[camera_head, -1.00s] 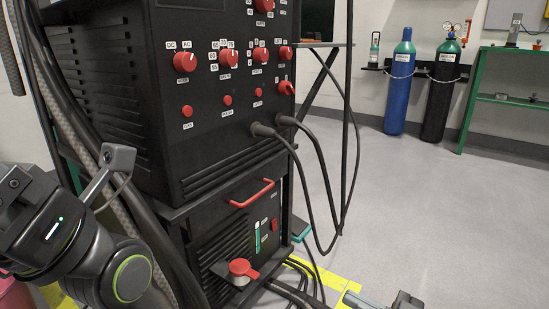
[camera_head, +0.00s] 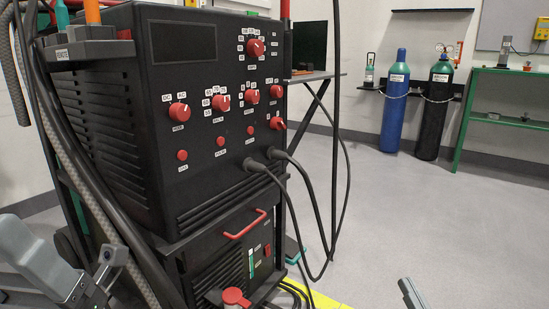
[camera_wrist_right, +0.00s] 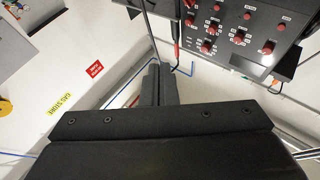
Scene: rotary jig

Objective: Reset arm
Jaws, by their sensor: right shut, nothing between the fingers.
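My right gripper (camera_head: 412,293) shows only as a grey finger at the bottom edge of the head view, right of the black welding machine (camera_head: 95,120) and apart from it. In the right wrist view the two dark fingers of my right gripper (camera_wrist_right: 159,86) are together with nothing between them. The machine's panel with red knobs (camera_wrist_right: 238,38) is at the upper right there. My left arm (camera_head: 40,258) enters at the lower left of the head view, near the machine's side. Its gripper is out of the picture.
Black cables (camera_head: 335,190) hang from the machine's front, left of my right gripper. A red handle (camera_head: 245,224) sits below the panel. A blue gas cylinder (camera_head: 393,105), a dark one (camera_head: 434,115) and a green bench (camera_head: 505,122) stand at the back right. The grey floor between is open.

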